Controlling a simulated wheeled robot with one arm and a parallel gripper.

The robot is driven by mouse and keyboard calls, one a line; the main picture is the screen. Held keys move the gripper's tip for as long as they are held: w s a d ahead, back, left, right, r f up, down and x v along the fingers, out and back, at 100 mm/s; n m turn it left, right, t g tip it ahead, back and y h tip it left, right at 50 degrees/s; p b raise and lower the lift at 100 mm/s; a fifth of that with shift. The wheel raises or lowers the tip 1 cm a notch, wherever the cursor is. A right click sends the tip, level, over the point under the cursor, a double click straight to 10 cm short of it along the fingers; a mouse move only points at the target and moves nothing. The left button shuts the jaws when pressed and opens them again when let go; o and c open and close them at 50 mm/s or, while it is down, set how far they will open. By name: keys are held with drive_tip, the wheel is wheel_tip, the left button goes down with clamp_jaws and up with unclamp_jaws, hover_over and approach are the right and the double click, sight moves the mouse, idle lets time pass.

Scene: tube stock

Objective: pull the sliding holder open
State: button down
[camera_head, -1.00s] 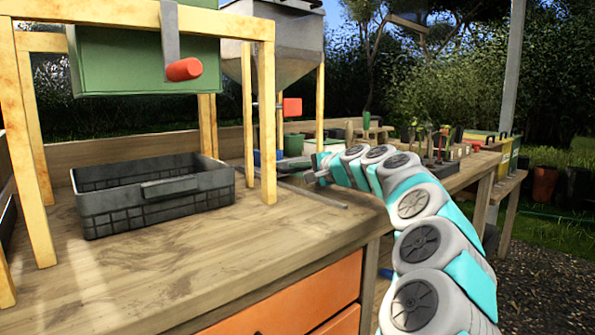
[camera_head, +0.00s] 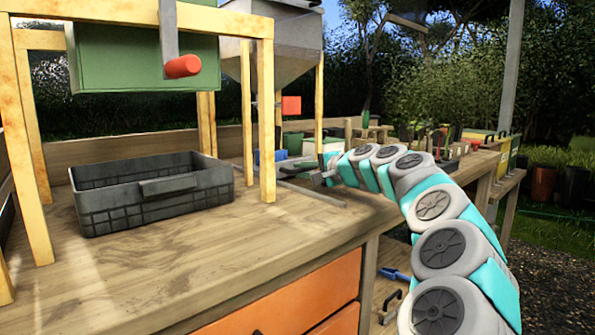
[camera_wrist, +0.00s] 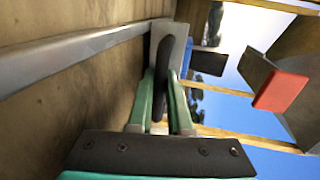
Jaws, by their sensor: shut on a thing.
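The sliding holder shows in the wrist view as a grey metal plate (camera_wrist: 159,33) with an upright dark handle (camera_wrist: 175,55). My gripper (camera_wrist: 167,75) has its green fingers closed around that handle, one on each side. In the head view my gripper (camera_head: 325,174) is low over the bench, right of the front wooden post. A grey metal rail (camera_head: 316,194) lies on the bench beside it; the rail also shows in the wrist view (camera_wrist: 75,57). The holder's far part is partly hidden by the post and my gripper.
A black crate (camera_head: 150,213) stands on the workbench (camera_head: 210,265) under a wooden frame. A hopper (camera_head: 285,45) with a red handle (camera_head: 291,106) is above the holder. A blue container (camera_head: 270,157) and a green pot (camera_head: 292,142) are behind. The bench's front is clear.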

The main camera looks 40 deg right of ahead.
sight(371, 205)
drive_tip(key=f+b+v, duration=0.1)
drive_tip(key=v, duration=0.6)
drive_tip(key=f+b+v, duration=0.2)
drive_tip(key=v, duration=0.5)
drive_tip(key=s+f+b+v, duration=0.1)
drive_tip(key=v, duration=0.6)
drive_tip(key=shift+d+f, duration=0.1)
drive_tip(key=shift+f, duration=0.05)
drive_tip(key=c, duration=1.1)
unclamp_jaws()
drive_tip(key=shift+s, duration=0.1)
drive_tip(key=v, duration=0.7)
drive_tip(key=shift+s+b, duration=0.35)
drive_tip(key=shift+s, duration=0.05)
